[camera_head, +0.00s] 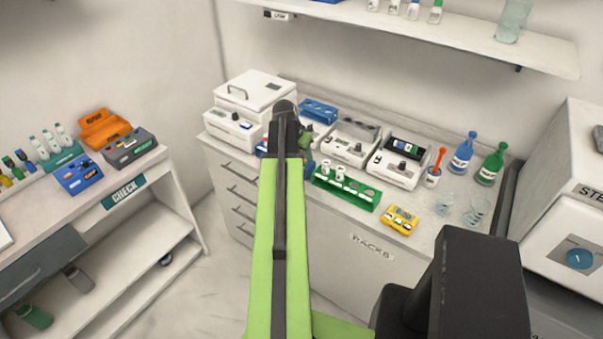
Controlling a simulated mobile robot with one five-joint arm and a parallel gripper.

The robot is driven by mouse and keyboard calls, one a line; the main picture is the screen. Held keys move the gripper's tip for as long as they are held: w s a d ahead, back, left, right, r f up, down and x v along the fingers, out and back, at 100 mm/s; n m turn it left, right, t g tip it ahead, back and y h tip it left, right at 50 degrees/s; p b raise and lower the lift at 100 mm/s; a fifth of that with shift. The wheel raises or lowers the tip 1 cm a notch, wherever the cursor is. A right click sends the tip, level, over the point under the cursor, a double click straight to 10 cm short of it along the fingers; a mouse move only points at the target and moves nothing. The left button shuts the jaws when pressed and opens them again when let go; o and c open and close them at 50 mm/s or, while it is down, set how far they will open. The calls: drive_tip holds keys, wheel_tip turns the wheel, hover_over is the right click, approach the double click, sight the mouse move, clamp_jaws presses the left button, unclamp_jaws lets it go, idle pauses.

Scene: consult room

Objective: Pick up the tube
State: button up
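Two white-capped tubes (333,171) stand upright in the green rack (362,196) on the counter marked RACKS. Several pale tubes (50,140) stand in a teal rack (62,158) on the CHECK bench at left, with blue- and green-capped tubes beside them. More tubes (412,10) stand on the wall shelf. I cannot tell which tube the task means. My green arm reaches forward over the RACKS counter, left of the green rack. Its dark far joint hides what lies behind it, and I cannot make out my gripper's fingers.
White machines (350,142) line the counter's back. A yellow block (400,220), glass beakers (476,212), a blue bottle (462,154) and a green bottle (490,166) stand at right. An orange box (104,128) sits on the left bench. Floor between the benches is clear.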

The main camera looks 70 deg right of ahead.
clamp_jaws()
idle(0.4)
